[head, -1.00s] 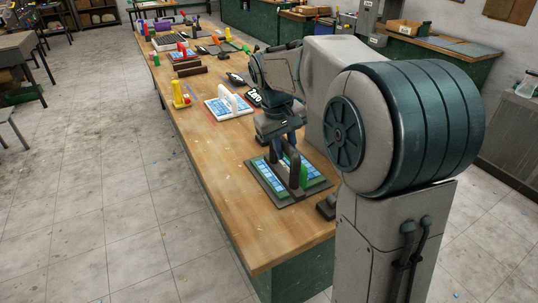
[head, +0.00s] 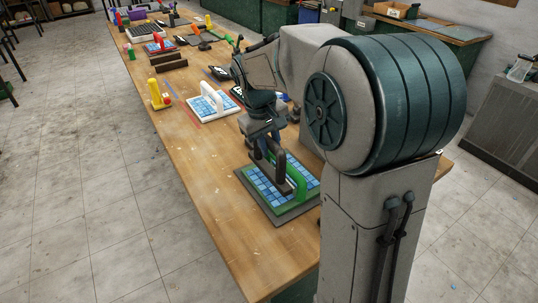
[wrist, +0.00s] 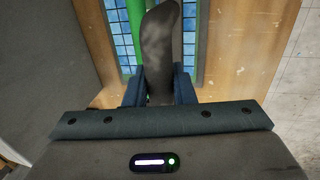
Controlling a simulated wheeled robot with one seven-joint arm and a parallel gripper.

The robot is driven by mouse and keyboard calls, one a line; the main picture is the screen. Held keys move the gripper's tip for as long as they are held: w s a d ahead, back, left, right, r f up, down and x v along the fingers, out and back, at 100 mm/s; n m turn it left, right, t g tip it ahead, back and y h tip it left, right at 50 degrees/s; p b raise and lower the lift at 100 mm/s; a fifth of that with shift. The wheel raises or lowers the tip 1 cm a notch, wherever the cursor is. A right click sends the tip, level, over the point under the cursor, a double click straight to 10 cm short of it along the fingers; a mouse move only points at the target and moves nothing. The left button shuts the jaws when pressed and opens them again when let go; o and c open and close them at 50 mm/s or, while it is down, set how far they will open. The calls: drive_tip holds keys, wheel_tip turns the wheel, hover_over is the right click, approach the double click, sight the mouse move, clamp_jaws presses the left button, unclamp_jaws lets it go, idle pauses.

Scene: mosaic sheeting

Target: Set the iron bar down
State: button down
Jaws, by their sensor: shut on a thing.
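My gripper (head: 264,137) is shut on the dark iron bar (head: 279,166), a curved handle-like piece hanging below the fingers. In the wrist view the bar (wrist: 160,45) sits between the fingers of my gripper (wrist: 158,92). Below is a sheet of blue tiles (head: 262,187) on a grey board (head: 283,220). A green arched handle (head: 300,186) stands on it, just right of the bar; in the wrist view the green handle (wrist: 131,35) is left of the bar. I cannot tell whether the bar's lower end touches the sheet.
Behind the board lie a white-handled blue tile sheet (head: 212,105), a yellow tool (head: 158,96) and dark blocks (head: 168,63). More tools crowd the far end. The wooden bench top (head: 205,170) is clear left of the board.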

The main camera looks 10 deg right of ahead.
sight(269, 169)
drive_tip(key=shift+f, duration=1.75)
drive_tip(key=shift+f, duration=0.1)
drive_tip(key=c, duration=1.2)
unclamp_jaws()
wheel_tip(269, 169, up, 11)
drive_tip(key=a, duration=0.2)
drive_tip(key=s+d+f+m+t+y, duration=0.1)
drive_tip(key=s+f, duration=0.3)
drive_tip(key=s, duration=0.6)
drive_tip(key=s+d+f+m+t+y, duration=0.1)
drive_tip(key=s+f, duration=0.3)
drive_tip(key=s, duration=0.7)
drive_tip(key=shift+f+m, duration=0.4)
drive_tip(key=shift+m, duration=0.4)
